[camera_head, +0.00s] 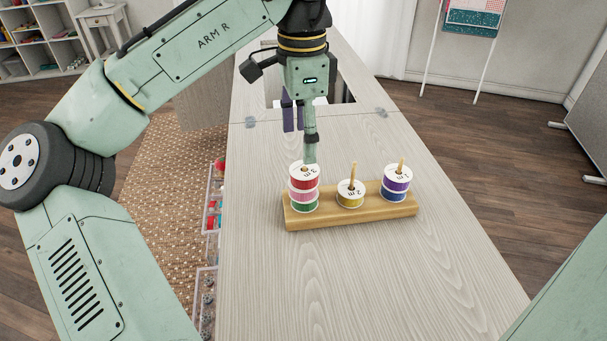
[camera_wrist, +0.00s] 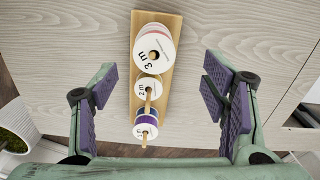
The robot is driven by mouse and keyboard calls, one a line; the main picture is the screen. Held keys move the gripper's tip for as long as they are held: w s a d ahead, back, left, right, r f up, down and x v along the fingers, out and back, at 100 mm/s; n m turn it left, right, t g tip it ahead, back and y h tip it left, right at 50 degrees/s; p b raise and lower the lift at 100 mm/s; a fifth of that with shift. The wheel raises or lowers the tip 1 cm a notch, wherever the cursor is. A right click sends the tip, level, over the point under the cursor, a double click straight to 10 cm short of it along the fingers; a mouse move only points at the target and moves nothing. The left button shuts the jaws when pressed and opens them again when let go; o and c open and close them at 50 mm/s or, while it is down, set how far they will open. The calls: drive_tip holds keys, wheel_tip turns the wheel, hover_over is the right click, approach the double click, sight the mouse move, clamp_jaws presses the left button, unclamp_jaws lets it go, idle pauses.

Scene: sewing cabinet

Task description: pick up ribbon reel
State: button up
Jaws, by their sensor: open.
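A wooden stand (camera_head: 352,216) with pegs holds ribbon reels on the table. Its left stack has a red reel (camera_head: 304,182) marked 3 m on top, with pink and green ones below. A yellow reel (camera_head: 350,200) sits on the middle peg, and a purple reel (camera_head: 397,184) lies over a blue one on the right peg. My gripper (camera_head: 299,135) is open and empty, pointing down near the left stack; one finger overlaps its top in the picture. In the wrist view my open fingers (camera_wrist: 161,112) lie either side of the stand, with the 3 m reel (camera_wrist: 153,57) toward the top.
The pale wood table (camera_head: 260,280) is clear in front of the stand. A rectangular opening (camera_head: 270,95) lies behind my gripper. Clear bins (camera_head: 212,220) with colored items stand along the table's left side. A potted plant (camera_wrist: 18,122) shows at the wrist view's left.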

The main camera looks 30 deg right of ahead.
drive_tip(key=shift+s+f, duration=0.2)
drive_tip(key=shift+f, duration=1.3)
drive_tip(key=shift+s+f, duration=0.2)
drive_tip(key=shift+f, duration=1.3)
drive_tip(key=shift+c, duration=0.5)
drive_tip(key=c, duration=1)
wheel_tip(320, 180, up, 10)
drive_tip(key=shift+r+p, duration=0.1)
drive_tip(key=shift+p, duration=0.25)
